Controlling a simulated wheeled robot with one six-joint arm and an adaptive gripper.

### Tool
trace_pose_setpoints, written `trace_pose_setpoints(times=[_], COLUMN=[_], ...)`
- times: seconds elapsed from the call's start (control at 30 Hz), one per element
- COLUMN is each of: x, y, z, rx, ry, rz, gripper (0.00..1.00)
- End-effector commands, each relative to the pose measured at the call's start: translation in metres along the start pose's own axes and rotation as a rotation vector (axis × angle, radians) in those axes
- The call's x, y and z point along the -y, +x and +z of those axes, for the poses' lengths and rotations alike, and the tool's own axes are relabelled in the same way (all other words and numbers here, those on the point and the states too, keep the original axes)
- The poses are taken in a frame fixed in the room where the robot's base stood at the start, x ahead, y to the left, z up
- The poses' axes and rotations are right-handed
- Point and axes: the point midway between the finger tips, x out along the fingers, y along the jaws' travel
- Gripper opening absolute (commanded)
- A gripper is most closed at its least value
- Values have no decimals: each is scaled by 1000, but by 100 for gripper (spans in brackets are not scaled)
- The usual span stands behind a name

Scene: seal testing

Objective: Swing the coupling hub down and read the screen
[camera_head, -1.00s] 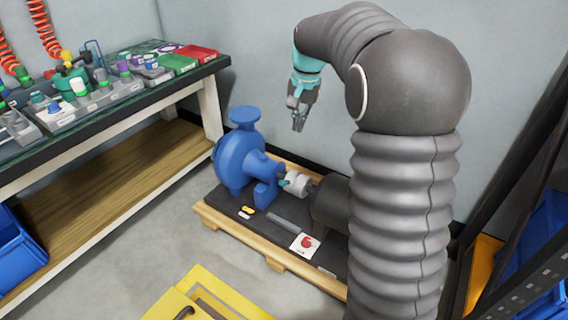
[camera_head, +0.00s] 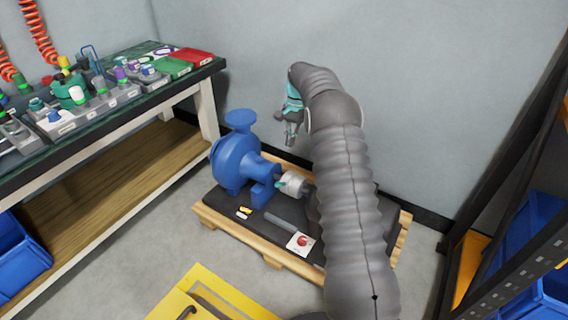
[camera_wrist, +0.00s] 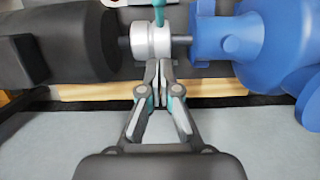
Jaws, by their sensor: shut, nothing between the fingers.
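The coupling hub (camera_head: 293,184) is a silver-white cylinder on the shaft between the blue pump (camera_head: 236,162) and the dark motor, which my arm mostly hides in the head view. A short teal piece (camera_head: 281,184) sticks out of the hub's side. In the wrist view the hub (camera_wrist: 151,40) is centred, with the teal piece (camera_wrist: 159,12) at its upper edge. My gripper (camera_head: 290,141) is above and behind the hub in the head view. In the wrist view its closed, empty fingertips (camera_wrist: 158,66) point at the hub; contact cannot be told. I see no screen.
The pump set stands on a wooden pallet (camera_head: 273,261) with a dark top. A card with a red mark (camera_head: 300,243) lies on it. A workbench (camera_head: 128,108) with fittings is at left, a yellow frame (camera_head: 205,292) in front, and a dark rack (camera_head: 520,150) at right.

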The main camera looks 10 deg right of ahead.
Motion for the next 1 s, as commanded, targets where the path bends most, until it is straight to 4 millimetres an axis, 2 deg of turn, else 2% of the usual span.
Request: trace_pose_setpoints(times=[0.17, 0.6, 0.8, 1.0], x=[0, -1, 0, 0], y=[21, 101, 117, 125], z=[0, 1, 20, 28], rx=[3, 3, 2, 1], ry=[0, 0, -2, 0], rz=[2, 2, 1, 0], gripper=[0, 0, 0, 0])
